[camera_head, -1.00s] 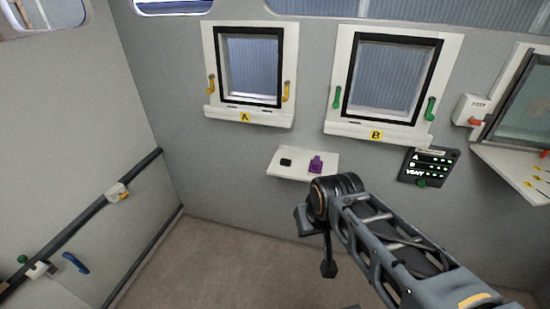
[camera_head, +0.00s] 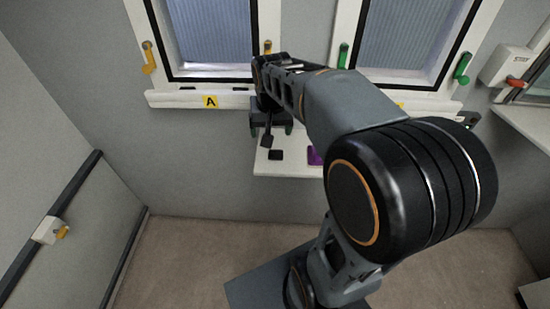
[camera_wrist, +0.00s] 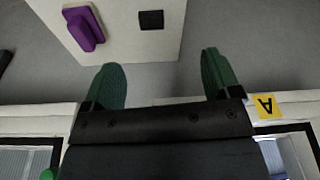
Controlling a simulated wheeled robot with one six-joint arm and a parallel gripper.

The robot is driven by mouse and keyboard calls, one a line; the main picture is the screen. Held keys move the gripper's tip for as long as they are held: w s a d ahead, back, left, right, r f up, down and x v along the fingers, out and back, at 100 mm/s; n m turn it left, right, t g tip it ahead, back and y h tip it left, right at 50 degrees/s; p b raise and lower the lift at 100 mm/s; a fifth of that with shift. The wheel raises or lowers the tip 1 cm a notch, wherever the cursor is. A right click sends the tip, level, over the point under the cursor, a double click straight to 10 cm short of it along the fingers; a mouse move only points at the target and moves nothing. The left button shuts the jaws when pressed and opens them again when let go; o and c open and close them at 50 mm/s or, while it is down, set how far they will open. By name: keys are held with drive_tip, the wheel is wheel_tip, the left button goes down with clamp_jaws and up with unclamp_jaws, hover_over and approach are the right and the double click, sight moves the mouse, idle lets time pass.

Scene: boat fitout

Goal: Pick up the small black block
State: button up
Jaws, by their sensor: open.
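The small black block (camera_head: 275,155) lies on the left part of a white wall shelf (camera_head: 285,169). In the wrist view the block (camera_wrist: 151,20) is a dark square near the top, beyond the fingertips and roughly between their lines. My gripper (camera_head: 270,128) is by the shelf's back left, close to the block in the head view. In the wrist view its green fingers (camera_wrist: 164,75) are spread wide with nothing between them. The block is apart from both fingers.
A purple object (camera_wrist: 85,28) lies on the shelf beside the block; my arm partly hides it in the head view (camera_head: 314,155). Window A, with its yellow label (camera_head: 210,101) and yellow handles (camera_head: 149,57), is above the shelf. A rail (camera_head: 50,225) runs along the left wall.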

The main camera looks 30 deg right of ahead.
drive_tip(key=w+d+f+m+b, duration=0.1)
drive_tip(key=w+d+f+m, duration=0.1)
drive_tip(key=w+d+f, duration=0.15)
hover_over(276, 153)
drive_tip(key=shift+g, duration=0.4)
wheel_tip(276, 153, down, 7)
drive_tip(key=shift+s+a+f+b, duration=0.1)
drive_tip(key=shift+s+a+b, duration=0.05)
drive_tip(key=shift+b, duration=0.3)
drive_tip(key=shift+f, duration=2.85)
drive_tip(key=c, duration=1)
drive_tip(key=shift+r, duration=0.1)
